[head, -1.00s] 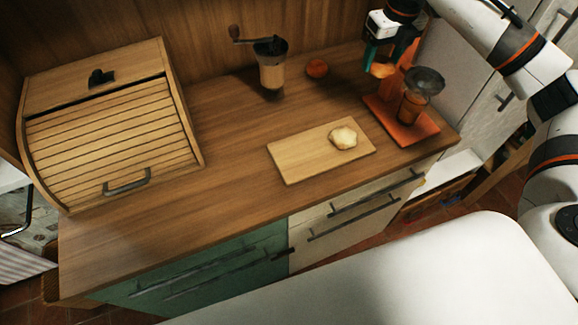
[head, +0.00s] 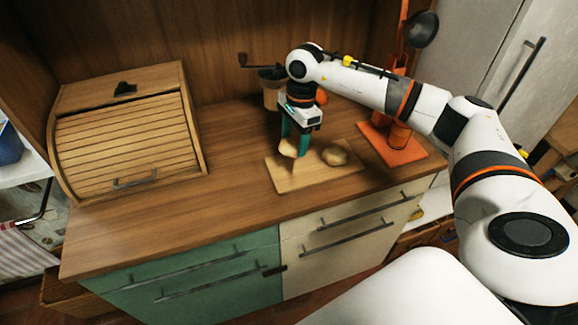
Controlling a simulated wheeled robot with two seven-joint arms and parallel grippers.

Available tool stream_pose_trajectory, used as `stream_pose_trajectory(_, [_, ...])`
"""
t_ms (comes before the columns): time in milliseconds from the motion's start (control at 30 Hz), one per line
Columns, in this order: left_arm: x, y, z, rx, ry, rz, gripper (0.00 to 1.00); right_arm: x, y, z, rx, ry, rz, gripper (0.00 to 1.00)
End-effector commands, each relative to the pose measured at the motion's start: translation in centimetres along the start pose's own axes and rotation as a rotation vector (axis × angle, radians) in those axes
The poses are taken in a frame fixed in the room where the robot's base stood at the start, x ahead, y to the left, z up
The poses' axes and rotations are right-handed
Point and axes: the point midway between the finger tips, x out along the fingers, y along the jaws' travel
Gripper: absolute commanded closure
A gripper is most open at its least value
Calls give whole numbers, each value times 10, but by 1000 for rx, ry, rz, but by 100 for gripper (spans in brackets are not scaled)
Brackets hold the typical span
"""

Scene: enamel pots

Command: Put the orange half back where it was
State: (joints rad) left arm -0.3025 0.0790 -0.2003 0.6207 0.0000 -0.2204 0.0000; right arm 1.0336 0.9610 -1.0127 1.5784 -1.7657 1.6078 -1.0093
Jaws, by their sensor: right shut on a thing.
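My right gripper (head: 295,142) points down with teal fingers over the left part of the wooden cutting board (head: 284,182). It is shut on the orange half (head: 288,148), which looks pale orange at the fingertips. The half is over or just above the board; I cannot tell whether it touches. A second pale, roundish piece (head: 335,157) lies on the board to the right of the gripper. My left gripper is not in view.
The orange-red press (head: 399,158) stands right of the board, partly behind my arm. A grinder (head: 270,97) and a whole orange (head: 321,96) are behind the gripper. A roll-top bread box (head: 130,150) stands left. The counter between box and board is clear.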

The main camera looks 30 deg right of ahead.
Motion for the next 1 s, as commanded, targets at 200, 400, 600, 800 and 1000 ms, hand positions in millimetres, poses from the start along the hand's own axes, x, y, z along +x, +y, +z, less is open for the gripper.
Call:
stream_pose_trajectory(200, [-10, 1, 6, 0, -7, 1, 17, 35, -1, 4, 3, 0, -3, 62])
stream_pose_trajectory(400, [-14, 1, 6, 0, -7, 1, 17, 51, -1, 6, 3, -1, -2, 62])
stream_pose_trajectory(600, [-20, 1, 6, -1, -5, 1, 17, 76, -1, 10, 4, 0, -1, 62])
stream_pose_trajectory(800, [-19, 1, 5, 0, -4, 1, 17, 78, 0, 10, 3, 0, 1, 62])
stream_pose_trajectory(1000, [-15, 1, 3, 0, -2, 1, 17, 81, 0, 10, 4, 0, 1, 34])
